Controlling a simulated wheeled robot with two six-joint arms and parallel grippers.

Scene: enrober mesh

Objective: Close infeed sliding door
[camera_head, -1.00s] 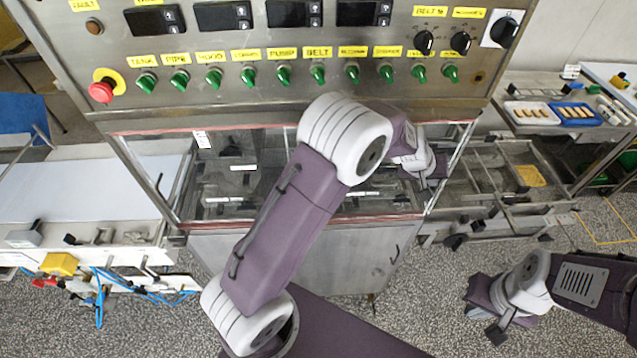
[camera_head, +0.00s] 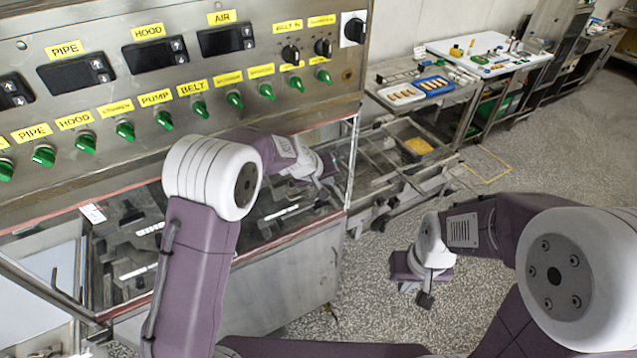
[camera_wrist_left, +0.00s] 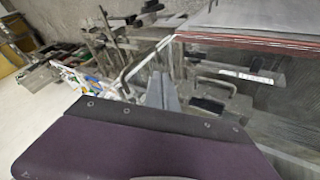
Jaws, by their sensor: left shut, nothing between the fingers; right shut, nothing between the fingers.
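The machine's front has a see-through panel (camera_head: 120,212) with a red-edged frame, below the control panel. I cannot tell for sure which pane is the infeed sliding door. My left arm reaches across this front, and my left gripper (camera_head: 330,168) is at its right end, close to the upright frame edge. It is shut and empty; the forearm partly hides it. In the left wrist view its grey fingers (camera_wrist_left: 163,92) are together, beside a bent metal bar (camera_wrist_left: 133,66). I cannot tell whether they touch it. My right gripper (camera_head: 425,299) is low over the floor, shut and empty.
The control panel (camera_head: 150,100) with green knobs overhangs the front. A metal conveyor frame (camera_head: 385,160) with a yellow piece (camera_head: 418,146) adjoins on the right. Beyond it, a table holds a white tray (camera_head: 400,94) and a blue tray (camera_head: 432,86).

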